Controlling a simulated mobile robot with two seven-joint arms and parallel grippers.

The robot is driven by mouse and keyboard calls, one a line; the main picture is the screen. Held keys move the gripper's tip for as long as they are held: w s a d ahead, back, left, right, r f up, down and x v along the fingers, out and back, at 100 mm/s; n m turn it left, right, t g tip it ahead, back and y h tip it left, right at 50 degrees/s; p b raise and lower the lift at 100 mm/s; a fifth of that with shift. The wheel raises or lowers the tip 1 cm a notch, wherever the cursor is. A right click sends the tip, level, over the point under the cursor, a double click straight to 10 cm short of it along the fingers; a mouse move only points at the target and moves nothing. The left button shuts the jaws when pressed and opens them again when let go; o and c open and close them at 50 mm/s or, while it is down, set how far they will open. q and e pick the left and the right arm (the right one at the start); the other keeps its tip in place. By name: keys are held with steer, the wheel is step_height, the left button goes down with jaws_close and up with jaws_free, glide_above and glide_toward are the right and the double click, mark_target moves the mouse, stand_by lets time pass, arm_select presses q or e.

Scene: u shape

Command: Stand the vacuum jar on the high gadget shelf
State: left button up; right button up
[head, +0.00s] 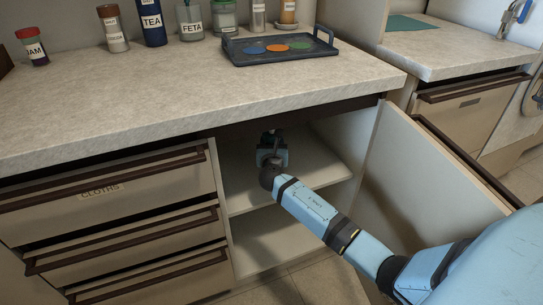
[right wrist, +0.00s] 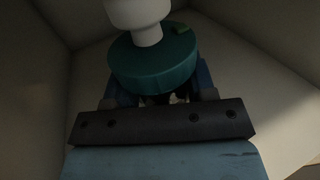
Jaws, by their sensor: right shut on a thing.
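My right gripper (head: 271,139) reaches into the open cupboard under the counter, above its upper shelf board (head: 318,176). In the right wrist view, a round teal part with a white neck and knob, seemingly the vacuum jar (right wrist: 150,62), sits between the fingers, and the gripper is shut on it. The jar's body is mostly hidden, and in the head view my arm and hand cover it. I cannot tell whether the jar touches the shelf board. My left gripper is not in view.
The cupboard door (head: 425,185) stands open to the right, beside my right arm. Drawers, one labelled CLOTHS (head: 100,190), lie left of the opening. The counter (head: 180,95) overhangs it and bears a dark tray (head: 315,57) and labelled jars. A lower shelf space (head: 268,240) looks empty.

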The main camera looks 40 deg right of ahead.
step_height(320, 180, down, 4)
steer(key=shift+r+b, duration=0.2)
steer(key=shift+b, duration=0.6)
steer(key=shift+f, duration=0.1)
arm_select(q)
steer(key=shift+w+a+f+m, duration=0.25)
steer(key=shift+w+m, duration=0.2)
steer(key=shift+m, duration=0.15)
arm_select(e)
steer(key=shift+f, duration=0.1)
steer(key=o, duration=1.1)
